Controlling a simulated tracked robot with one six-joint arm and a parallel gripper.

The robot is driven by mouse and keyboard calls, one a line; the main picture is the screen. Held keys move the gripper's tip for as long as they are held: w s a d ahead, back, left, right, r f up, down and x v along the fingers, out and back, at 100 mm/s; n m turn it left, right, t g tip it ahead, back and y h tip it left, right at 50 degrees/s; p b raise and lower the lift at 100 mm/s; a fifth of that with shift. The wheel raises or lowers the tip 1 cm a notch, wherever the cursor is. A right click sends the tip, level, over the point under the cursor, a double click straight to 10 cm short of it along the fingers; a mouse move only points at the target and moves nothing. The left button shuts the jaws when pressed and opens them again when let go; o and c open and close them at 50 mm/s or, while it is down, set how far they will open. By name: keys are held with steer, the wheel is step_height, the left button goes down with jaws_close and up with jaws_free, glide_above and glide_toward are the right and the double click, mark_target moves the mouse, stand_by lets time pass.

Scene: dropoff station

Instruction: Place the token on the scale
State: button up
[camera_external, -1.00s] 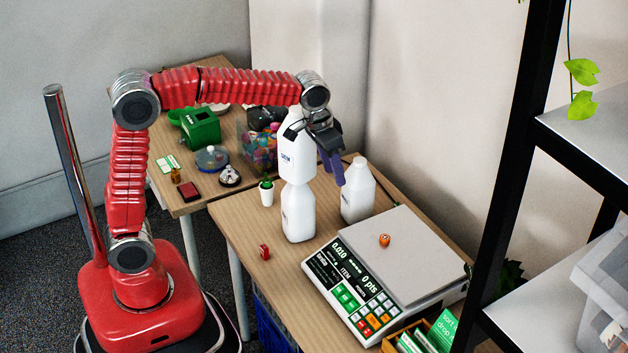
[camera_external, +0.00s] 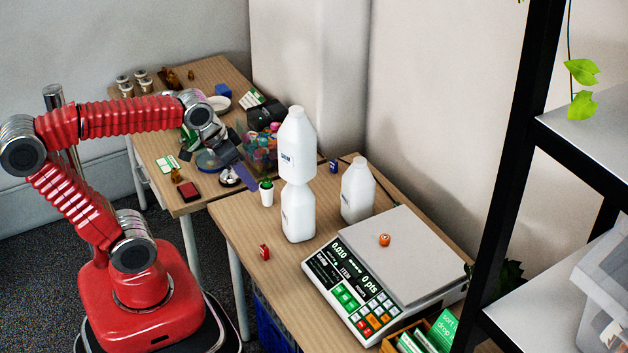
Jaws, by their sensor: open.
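A small orange token-like piece (camera_external: 384,240) lies on the pale plate of the scale (camera_external: 425,255). The scale's display reads 0.010 and "0 pts". A small red piece (camera_external: 264,252) stands on the near table left of the scale. A small blue piece (camera_external: 333,166) sits at the back, behind the white jugs. I cannot tell which piece the task calls the token.
Two white jugs (camera_external: 298,145) are stacked left of the scale; a third jug (camera_external: 357,190) stands behind it. The far table (camera_external: 225,80) is crowded. A black shelf (camera_external: 520,140) rises at right.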

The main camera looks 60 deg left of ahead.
steer(key=shift+t, duration=0.3)
steer(key=s+f, duration=0.1)
steer(key=s, duration=0.2)
steer(key=s+a+f, duration=0.1)
steer(key=s, duration=0.1)
steer(key=shift+f, duration=0.3)
